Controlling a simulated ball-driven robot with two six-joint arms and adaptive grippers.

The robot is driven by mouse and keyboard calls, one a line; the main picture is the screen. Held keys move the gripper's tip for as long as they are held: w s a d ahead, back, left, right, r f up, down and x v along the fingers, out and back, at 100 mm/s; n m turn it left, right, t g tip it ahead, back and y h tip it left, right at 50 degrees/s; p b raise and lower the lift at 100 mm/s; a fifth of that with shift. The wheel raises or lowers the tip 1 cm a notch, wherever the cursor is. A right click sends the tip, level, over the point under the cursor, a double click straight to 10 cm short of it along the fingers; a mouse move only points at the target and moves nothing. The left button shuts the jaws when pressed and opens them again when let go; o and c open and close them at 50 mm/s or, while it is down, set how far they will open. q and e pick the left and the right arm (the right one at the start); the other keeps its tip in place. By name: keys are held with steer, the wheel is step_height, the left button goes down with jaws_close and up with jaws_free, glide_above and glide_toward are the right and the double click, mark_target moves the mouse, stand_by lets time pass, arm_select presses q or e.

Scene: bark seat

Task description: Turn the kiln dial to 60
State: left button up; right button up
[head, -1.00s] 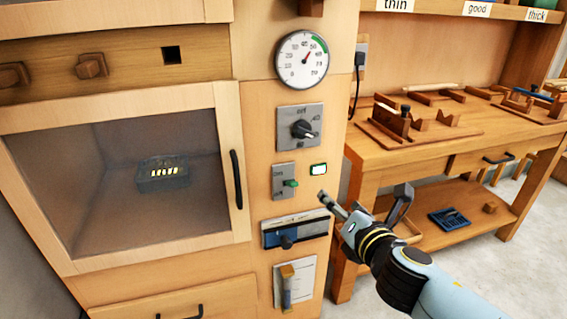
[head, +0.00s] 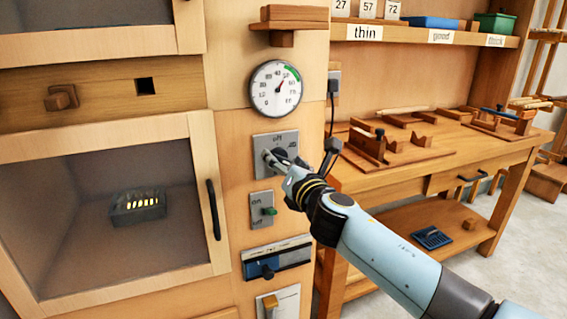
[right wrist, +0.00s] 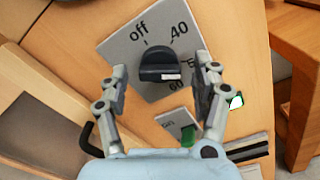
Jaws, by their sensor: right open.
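The kiln dial is a black knob (right wrist: 160,64) on a grey plate (head: 262,142) on the wooden front, right of the glass door. In the right wrist view the plate reads "off", "40" and, partly hidden, "60". A white mark shows on the knob's lower right side; I cannot tell its exact setting. My right gripper (right wrist: 160,80) is open, one finger on each side of the knob, with gaps to it in the picture. In the head view the right gripper (head: 277,164) covers much of the knob. My left gripper is not in view.
A round gauge (head: 276,90) is above the dial. A green on/off switch (head: 268,211) and a blue panel (head: 278,264) with a knob are below. The door handle (head: 214,210) stands out at left. A workbench (head: 440,165) is at right.

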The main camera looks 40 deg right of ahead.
steer(key=c, duration=1.2)
steer(key=shift+o, duration=0.2)
steer(key=m+b, duration=0.2)
steer(key=m, duration=0.3)
steer(key=shift+f+m, duration=0.15)
steer(key=shift+m, duration=0.15)
steer(key=m+b, duration=0.2)
steer(key=m, duration=0.4)
steer(key=shift+m, duration=0.3)
steer(key=o, duration=1.2)
steer(key=shift+c, duration=0.2)
